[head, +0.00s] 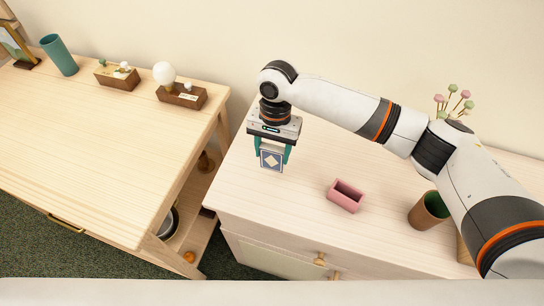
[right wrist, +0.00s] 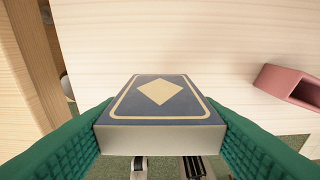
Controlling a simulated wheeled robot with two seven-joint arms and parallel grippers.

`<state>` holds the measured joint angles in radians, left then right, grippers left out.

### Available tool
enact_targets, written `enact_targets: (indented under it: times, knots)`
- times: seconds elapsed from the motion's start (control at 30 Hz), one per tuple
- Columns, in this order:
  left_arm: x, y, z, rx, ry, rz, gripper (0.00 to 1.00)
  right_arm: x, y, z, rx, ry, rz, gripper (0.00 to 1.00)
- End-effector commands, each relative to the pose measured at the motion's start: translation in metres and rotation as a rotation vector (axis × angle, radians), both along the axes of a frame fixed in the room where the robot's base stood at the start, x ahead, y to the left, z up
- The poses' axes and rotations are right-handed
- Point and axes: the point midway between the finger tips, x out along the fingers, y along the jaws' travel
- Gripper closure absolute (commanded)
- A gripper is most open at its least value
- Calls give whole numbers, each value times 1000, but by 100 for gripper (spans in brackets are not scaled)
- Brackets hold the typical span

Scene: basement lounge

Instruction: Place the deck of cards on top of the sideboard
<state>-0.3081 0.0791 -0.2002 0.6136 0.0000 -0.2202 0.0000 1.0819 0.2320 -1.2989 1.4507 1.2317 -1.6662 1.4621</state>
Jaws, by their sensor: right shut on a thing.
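The deck of cards (head: 271,159) is a small blue box with a pale diamond on its face. My right gripper (head: 272,154) is shut on it, with a green finger at each side. In the head view the deck shows over the left part of the pale wooden sideboard (head: 300,185). In the right wrist view the deck (right wrist: 160,105) sits between the two green fingers, with the sideboard top (right wrist: 200,45) behind it. I cannot tell whether the deck touches the top. My left gripper is not in view.
A pink open box (head: 346,196), a green-brown cup (head: 429,210) and flowers (head: 453,101) stand on the sideboard. A wooden desk (head: 95,135) stands to the left, bearing a teal cup (head: 58,55) and small wooden boxes. The sideboard top around the deck is clear.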

Motion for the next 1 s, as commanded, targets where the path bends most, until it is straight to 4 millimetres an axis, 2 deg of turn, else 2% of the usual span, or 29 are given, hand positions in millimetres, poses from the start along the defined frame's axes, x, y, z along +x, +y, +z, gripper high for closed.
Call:
enact_targets:
  times: [0.17, 0.37, 0.7, 0.73, 0.8, 0.87, 1.0]
  knots:
    - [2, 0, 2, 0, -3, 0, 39, 0, 0, -14, -1, -1, 0, 68]
    - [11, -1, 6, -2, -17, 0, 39, 0, 0, -40, 0, 0, 0, 68]
    - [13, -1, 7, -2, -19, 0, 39, 0, 0, -43, 1, -1, 1, 68]
    - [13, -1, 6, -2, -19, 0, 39, 0, 0, -44, 0, -2, 1, 41]
    - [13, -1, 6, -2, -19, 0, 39, 0, 0, -44, 0, -2, 1, 29]
    - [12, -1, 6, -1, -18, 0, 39, 0, 0, -43, 0, -2, 1, 22]
    - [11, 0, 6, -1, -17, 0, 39, 0, 0, -43, 1, -1, 1, 22]
